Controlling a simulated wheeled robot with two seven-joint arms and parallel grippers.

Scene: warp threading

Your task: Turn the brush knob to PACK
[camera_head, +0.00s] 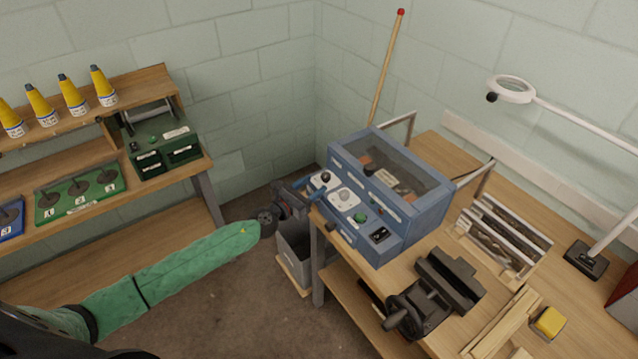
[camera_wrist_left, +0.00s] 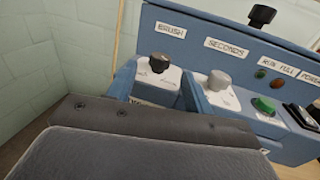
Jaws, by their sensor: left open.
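The blue machine (camera_head: 400,222) stands on the right workbench. Its brush knob (camera_head: 325,177) is black and sits on a white dial plate at the panel's left end. In the left wrist view the brush knob (camera_wrist_left: 159,63) is below the BRUSH label (camera_wrist_left: 171,30). The dial's small marks and the knob's setting are too small to read. My left gripper (camera_head: 307,186) is open, just in front of the brush dial. In the left wrist view its two blue fingers reach up on either side of the knob, with gaps between. My right gripper is out of view.
A grey SECONDS knob (camera_wrist_left: 218,80) and a green button (camera_wrist_left: 263,105) are to the right on the same panel. A grey bin (camera_head: 293,245) stands below my left gripper. A black clamp-like device (camera_head: 425,305) is on the bench's front part. Open floor separates the left shelf (camera_head: 110,215) from the bench.

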